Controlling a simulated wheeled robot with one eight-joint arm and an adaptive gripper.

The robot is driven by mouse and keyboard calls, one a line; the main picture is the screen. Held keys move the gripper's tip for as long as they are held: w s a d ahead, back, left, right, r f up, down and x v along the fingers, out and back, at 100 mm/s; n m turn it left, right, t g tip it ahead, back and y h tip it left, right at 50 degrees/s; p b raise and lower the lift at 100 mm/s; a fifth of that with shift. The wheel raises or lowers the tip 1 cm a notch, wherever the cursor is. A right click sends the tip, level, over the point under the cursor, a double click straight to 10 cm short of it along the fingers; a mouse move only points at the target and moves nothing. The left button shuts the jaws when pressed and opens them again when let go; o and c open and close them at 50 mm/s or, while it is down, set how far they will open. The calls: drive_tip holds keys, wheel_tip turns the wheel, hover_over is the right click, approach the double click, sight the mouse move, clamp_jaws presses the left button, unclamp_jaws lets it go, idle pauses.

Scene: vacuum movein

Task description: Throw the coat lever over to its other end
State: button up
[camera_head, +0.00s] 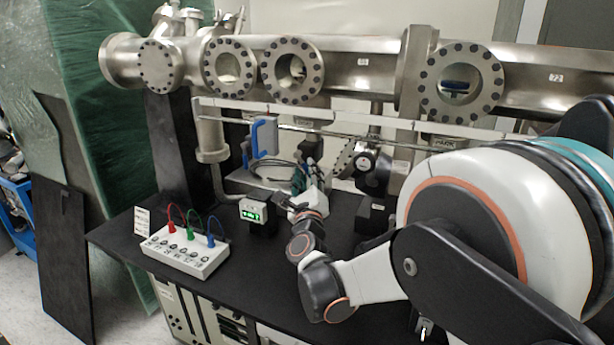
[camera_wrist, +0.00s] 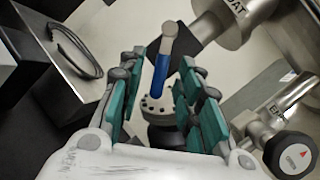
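The lever with a blue grip and pale grey end (camera_wrist: 162,72) rises from a round bolted flange (camera_wrist: 157,106) in the wrist view. A metal cylinder (camera_wrist: 235,18) beside it bears partly cut-off lettering ending in "OAT". My gripper (camera_wrist: 161,58) is open, with its teal-padded fingers on either side of the lever and visible gaps to it. In the head view my gripper (camera_head: 299,180) is over the bench, near the back equipment. I cannot pick out the lever there.
A small green display (camera_head: 252,212) stands left of my gripper. A white box with coloured cables (camera_head: 185,250) lies further left. A large steel pipe (camera_head: 345,68) runs behind.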

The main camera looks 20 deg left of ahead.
drive_tip(key=v, duration=1.2)
drive_tip(key=shift+c, duration=0.2)
